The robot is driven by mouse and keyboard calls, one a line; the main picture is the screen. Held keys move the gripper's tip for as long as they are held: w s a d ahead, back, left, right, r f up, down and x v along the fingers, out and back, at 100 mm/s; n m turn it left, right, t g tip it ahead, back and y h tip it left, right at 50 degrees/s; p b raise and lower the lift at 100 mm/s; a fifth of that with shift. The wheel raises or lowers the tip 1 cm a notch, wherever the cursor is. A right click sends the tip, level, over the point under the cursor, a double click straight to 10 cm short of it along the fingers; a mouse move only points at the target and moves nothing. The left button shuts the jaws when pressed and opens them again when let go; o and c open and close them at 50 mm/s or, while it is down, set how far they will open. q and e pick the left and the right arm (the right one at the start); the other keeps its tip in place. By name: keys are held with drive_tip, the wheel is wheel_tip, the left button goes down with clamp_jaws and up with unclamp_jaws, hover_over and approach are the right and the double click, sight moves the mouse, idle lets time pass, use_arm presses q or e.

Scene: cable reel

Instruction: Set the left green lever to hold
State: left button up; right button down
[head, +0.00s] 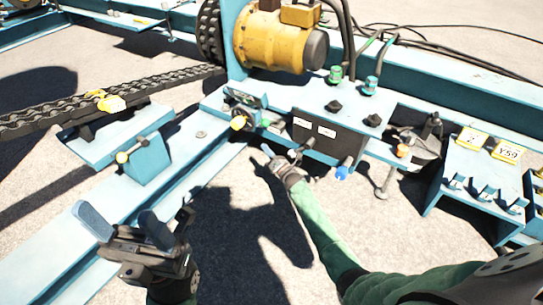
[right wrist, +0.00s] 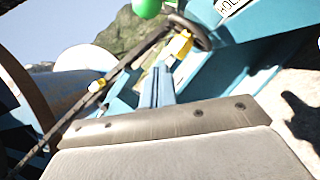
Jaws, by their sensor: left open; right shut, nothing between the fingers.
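A round green knob (right wrist: 147,8) shows at the top edge of the right wrist view, cut off by the frame. Near it is a white label (right wrist: 228,5) with partly visible lettering that looks like "HOL". In the head view a small green patch (head: 264,122) sits by the dark panel; I cannot tell whether it is the lever. My right gripper (head: 268,152) is shut and empty, just in front of the panel's left end. Its blue fingers (right wrist: 164,85) point toward the knob, apart from it. My left gripper (head: 125,225) is open and empty at the lower left.
A yellow motor (head: 278,38) is at the back. A chain (head: 60,108) runs left. Yellow tags (head: 470,140) are at right.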

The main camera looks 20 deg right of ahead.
drive_tip(key=w+r+b, duration=0.1)
drive_tip(key=w+r, duration=0.3)
drive_tip(key=w, duration=0.1)
drive_tip(key=shift+d+r, duration=0.25)
drive_tip(key=shift+d, duration=0.15)
drive_tip(key=shift+w, duration=0.1)
